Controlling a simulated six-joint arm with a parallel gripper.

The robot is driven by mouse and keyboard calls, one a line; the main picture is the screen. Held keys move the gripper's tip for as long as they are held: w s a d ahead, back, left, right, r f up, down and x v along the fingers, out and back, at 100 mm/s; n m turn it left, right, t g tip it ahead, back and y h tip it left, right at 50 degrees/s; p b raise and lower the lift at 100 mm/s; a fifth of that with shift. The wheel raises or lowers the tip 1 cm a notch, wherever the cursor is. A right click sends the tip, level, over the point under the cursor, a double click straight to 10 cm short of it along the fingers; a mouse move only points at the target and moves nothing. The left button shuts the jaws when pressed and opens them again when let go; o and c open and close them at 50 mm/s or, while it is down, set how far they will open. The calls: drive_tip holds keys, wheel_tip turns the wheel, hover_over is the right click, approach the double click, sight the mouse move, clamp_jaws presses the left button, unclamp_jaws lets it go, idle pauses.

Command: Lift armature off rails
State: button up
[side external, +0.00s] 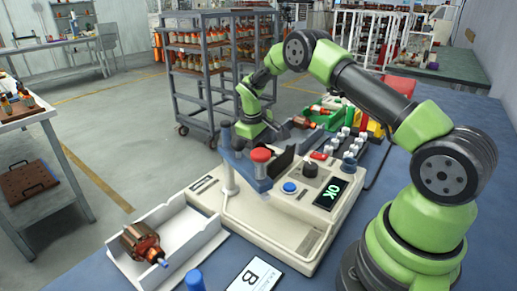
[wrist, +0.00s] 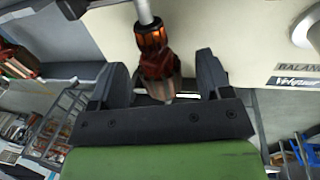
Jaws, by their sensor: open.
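In the wrist view, an armature (wrist: 152,42) with a copper-brown body and a grey shaft lies between the two black fingers of my gripper (wrist: 160,75). The fingers are apart, with a visible gap on each side of the armature. In the side external view, my gripper (side external: 282,132) is low over the back of the cream balancing machine (side external: 262,222). The armature between the fingers and the rails under it are hidden there by the machine's post and my wrist.
Another armature (side external: 141,243) lies in a white tray (side external: 195,238) at the front left. A blue post with a red knob (side external: 261,155) stands close to my gripper. The machine's display (side external: 331,193) reads OK. Green bins (side external: 325,108) stand behind; a "B" card (side external: 262,277) lies in front.

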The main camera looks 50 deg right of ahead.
drive_tip(key=shift+c, duration=0.3)
drive_tip(key=c, duration=1.1)
drive_tip(key=shift+r, duration=0.15)
